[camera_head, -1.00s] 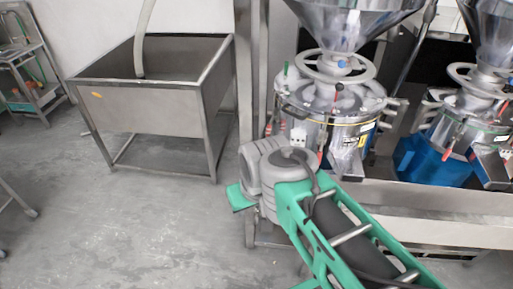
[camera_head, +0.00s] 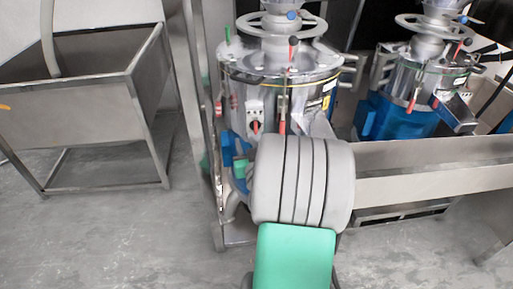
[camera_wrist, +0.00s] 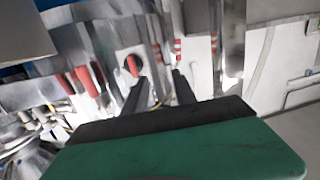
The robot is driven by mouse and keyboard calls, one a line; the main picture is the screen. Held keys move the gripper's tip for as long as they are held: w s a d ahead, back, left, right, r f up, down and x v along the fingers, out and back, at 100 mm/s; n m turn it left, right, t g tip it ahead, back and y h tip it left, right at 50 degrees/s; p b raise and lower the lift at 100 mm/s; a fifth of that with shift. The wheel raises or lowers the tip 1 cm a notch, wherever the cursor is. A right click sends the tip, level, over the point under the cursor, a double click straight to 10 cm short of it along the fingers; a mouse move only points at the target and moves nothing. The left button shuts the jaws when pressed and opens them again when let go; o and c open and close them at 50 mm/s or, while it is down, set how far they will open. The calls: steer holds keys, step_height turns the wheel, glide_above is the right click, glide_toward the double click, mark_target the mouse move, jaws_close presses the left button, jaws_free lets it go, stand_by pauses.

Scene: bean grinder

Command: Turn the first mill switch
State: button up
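The first mill (camera_head: 285,68) is a steel drum machine at centre in the head view. Its white switch panel (camera_head: 254,107) faces me, with a red switch (camera_head: 255,127) low on it. The red switch also shows in the wrist view (camera_wrist: 133,66), on a dark round base. My gripper (camera_wrist: 160,78) points at the mill front, with two dark fingers apart and nothing between them. The left fingertip is just below the switch in the picture; I cannot tell whether it touches. In the head view my arm hides the fingers.
A second mill (camera_head: 425,85) with a blue base stands to the right. A steel trough (camera_head: 430,170) runs in front of it. A steel tank (camera_head: 80,110) on legs stands at left, with bare floor (camera_head: 110,235) before it. Red-handled clamps (camera_wrist: 88,80) are near my fingers.

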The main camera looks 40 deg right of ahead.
mark_target(256, 127)
steer(key=w+d+p, duration=0.1)
steer(key=d, duration=0.1)
steer(key=w+d+m+h+p, duration=0.1)
steer(key=d, duration=0.2)
steer(key=w+d+h+p, duration=0.1)
steer(key=d, duration=0.1)
steer(key=shift+w+d+f+m, duration=0.1)
steer(key=shift+d+f+m, duration=0.1)
steer(key=shift+f+m, duration=0.1)
steer(key=shift+w+d+f, duration=0.1)
steer(key=shift+w+d, duration=0.1)
steer(key=shift+w, duration=0.05)
jaws_close()
